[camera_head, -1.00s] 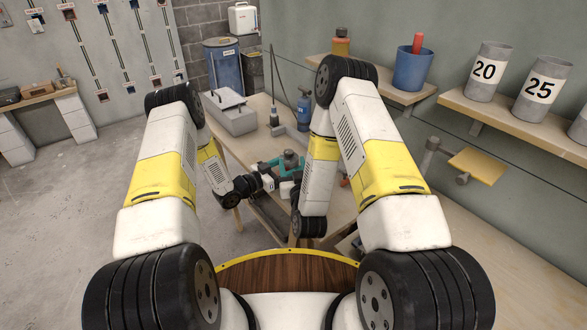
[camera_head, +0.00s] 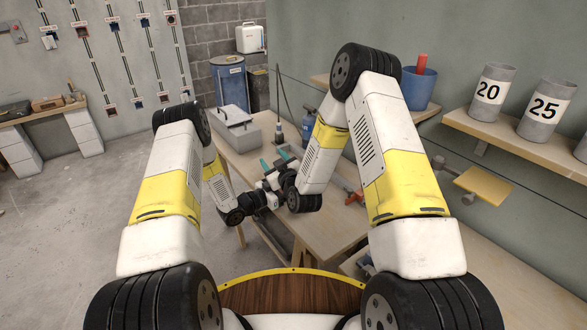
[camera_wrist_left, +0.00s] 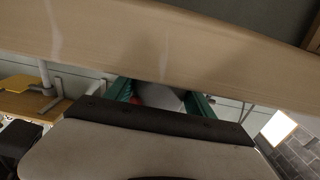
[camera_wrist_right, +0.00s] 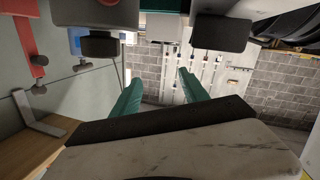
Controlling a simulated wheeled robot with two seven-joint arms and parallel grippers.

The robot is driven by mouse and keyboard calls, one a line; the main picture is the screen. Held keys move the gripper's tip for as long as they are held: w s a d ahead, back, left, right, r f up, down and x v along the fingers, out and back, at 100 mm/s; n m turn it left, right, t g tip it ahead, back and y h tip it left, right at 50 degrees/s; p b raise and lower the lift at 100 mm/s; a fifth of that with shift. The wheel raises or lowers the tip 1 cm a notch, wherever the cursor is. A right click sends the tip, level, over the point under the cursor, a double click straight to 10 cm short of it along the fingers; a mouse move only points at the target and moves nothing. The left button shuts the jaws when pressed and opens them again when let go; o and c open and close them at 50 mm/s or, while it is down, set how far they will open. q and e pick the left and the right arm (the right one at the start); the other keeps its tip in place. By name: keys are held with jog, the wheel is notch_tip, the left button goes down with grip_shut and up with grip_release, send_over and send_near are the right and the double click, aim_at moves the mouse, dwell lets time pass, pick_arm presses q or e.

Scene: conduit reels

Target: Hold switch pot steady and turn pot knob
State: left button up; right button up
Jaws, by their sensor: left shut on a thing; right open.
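My right gripper (camera_head: 274,159) is open over the workbench, its two teal fingers pointing away from me. The right wrist view shows its fingers (camera_wrist_right: 159,76) apart with nothing between them. My left gripper (camera_wrist_left: 158,96) is shut on a pale grey thing (camera_wrist_left: 166,98) with a reddish part, probably the switch pot. It is mostly hidden by the wrist body and a tan slab. In the head view the left gripper's end lies close to the right wrist. The pot and knob cannot be made out there.
The wooden workbench (camera_head: 325,232) has a grey machine (camera_head: 232,132) at its far end and a red tool (camera_head: 352,195) at right. Dark grey blocks (camera_wrist_right: 95,12) lie close above the right fingers in that wrist view. A shelf (camera_head: 530,143) holds numbered cups.

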jog(key=w+a+f+n+g+h, duration=0.15)
jog(key=w+a+n+g, duration=0.35)
jog(key=n+g, duration=0.55)
jog(key=s+d+r+n+g+h, duration=0.5)
jog(key=d+r+n, duration=0.5)
jog(key=d+r, duration=0.15)
jog(key=f, duration=1.2)
jog(key=shift+s+f, duration=0.15)
jog(key=shift+s, duration=0.1)
grip_shut()
